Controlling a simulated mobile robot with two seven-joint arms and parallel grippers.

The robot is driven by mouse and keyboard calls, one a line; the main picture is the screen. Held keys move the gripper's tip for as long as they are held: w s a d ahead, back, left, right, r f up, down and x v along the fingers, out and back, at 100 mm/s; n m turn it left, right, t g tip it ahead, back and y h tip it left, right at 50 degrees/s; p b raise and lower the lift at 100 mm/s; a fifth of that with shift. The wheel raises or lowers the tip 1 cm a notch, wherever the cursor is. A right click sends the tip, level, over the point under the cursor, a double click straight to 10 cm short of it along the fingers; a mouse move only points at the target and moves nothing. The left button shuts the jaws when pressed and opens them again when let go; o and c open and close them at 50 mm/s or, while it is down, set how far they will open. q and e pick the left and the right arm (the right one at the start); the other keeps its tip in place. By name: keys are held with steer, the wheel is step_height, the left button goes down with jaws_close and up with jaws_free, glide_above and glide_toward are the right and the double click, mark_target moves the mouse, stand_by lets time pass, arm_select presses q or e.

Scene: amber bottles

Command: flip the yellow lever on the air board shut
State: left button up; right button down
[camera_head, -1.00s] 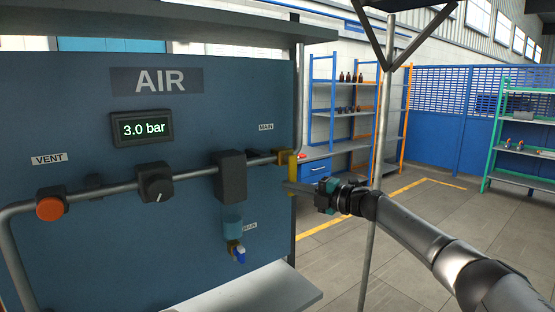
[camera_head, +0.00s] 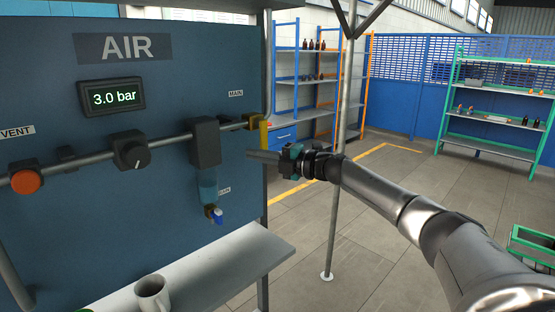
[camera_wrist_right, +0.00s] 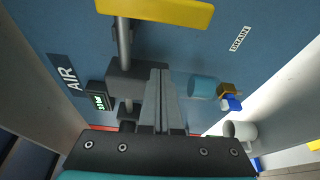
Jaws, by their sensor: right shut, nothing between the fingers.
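The air board (camera_head: 60,110) is a blue panel with a pipe across it and a display reading 3.0 bar. The yellow lever (camera_head: 264,136) is at the pipe's right end, below the MAIN label, and points downward, across the pipe. In the right wrist view the lever (camera_wrist_right: 165,14) is a yellow bar at the top, ahead of the fingertips and apart from them in the picture. My right gripper (camera_head: 250,154) is shut and empty, its tips near the lever's lower end; I cannot tell whether they touch. The wrist view shows its closed fingers (camera_wrist_right: 159,75). My left gripper is not in view.
The pipe carries an orange vent button (camera_head: 25,181), a black knob (camera_head: 130,150) and a black filter block (camera_head: 205,142) with a blue drain valve (camera_head: 217,216). A white mug (camera_head: 152,294) stands on the shelf (camera_head: 240,252) below. A thin post (camera_head: 333,215) stands behind my right arm.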

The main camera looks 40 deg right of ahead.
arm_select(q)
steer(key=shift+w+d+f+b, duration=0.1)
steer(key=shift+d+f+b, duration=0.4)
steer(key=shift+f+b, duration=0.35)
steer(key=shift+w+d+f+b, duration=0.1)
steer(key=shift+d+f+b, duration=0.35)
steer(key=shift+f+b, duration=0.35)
arm_select(e)
steer(key=d+v, duration=0.1)
steer(key=v, duration=0.7)
steer(key=shift+w+f, duration=0.15)
steer(key=shift+f, duration=0.25)
steer(key=shift+d, duration=0.15)
